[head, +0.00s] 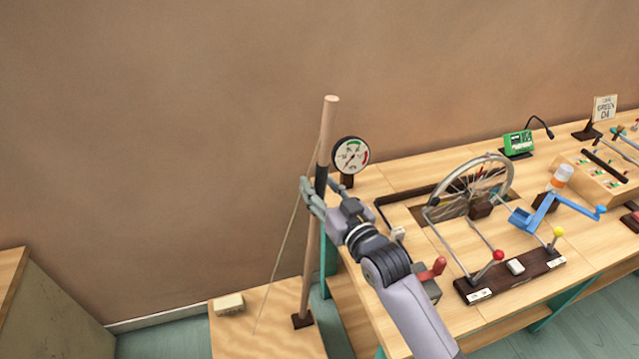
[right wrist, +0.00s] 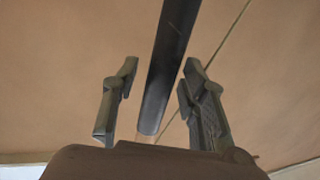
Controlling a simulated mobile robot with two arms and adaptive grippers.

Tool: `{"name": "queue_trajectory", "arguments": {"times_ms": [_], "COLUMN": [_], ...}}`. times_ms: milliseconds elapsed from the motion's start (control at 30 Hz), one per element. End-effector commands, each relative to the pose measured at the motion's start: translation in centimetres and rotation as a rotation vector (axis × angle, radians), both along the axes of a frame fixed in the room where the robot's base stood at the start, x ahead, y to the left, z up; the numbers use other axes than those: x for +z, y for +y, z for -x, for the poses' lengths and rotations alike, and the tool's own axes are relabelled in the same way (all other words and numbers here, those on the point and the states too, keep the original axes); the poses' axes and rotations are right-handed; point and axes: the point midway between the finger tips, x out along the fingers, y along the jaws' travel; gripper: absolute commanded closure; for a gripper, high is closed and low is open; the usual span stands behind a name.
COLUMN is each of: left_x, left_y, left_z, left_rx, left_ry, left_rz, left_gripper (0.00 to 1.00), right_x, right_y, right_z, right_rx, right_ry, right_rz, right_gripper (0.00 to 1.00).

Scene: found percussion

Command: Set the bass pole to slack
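The bass pole (head: 327,125) is a wooden pole standing tilted slightly right, with a dark grip band (head: 321,181) around its middle. It rises from a dark foot (head: 302,319) on a low wooden platform. A thin string (head: 283,250) runs from its upper part down to the platform. My right gripper (head: 318,193) is at the dark band. In the right wrist view the fingers (right wrist: 160,80) are spread, with the dark band (right wrist: 168,75) between them and gaps on both sides. A round gauge (head: 350,155) with green and red zones stands just right of the pole. My left gripper is not in view.
The wooden workbench (head: 400,180) right of the pole holds a spoked wheel (head: 480,185), a blue crank (head: 535,215), red and yellow knobbed levers (head: 498,255) and a green display (head: 518,142). A pale block (head: 229,304) lies on the platform (head: 265,345). Wall space left of the pole is clear.

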Motion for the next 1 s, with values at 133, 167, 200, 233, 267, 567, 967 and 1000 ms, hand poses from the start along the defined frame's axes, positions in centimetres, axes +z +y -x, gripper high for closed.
{"name": "queue_trajectory", "arguments": {"times_ms": [133,167,200,233,267,567,967,1000], "left_x": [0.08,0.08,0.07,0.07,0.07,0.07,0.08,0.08], "left_y": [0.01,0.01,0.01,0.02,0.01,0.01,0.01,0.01], "left_z": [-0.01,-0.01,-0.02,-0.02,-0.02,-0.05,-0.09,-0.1], "left_rx": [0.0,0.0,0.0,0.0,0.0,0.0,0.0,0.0], "left_ry": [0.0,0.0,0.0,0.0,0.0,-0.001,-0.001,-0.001], "left_rz": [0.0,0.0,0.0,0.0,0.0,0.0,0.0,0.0], "left_gripper": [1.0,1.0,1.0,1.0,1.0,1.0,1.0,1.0], "right_x": [0.0,0.0,-0.01,-0.01,-0.01,0.0,0.0,0.0], "right_y": [0.26,0.27,0.27,0.27,0.27,0.24,0.23,0.23], "right_z": [-0.44,-0.46,-0.47,-0.47,-0.46,-0.44,-0.42,-0.42], "right_rx": [0.0,0.0,0.0,0.0,0.0,0.0,0.0,0.0], "right_ry": [0.0,0.0,0.0,0.0,0.0,0.0,0.0,0.0], "right_rz": [0.0,0.0,0.0,0.0,0.0,0.0,0.0,0.0], "right_gripper": [0.6,0.6,0.6,0.6,0.6,0.74,1.0,1.0]}}
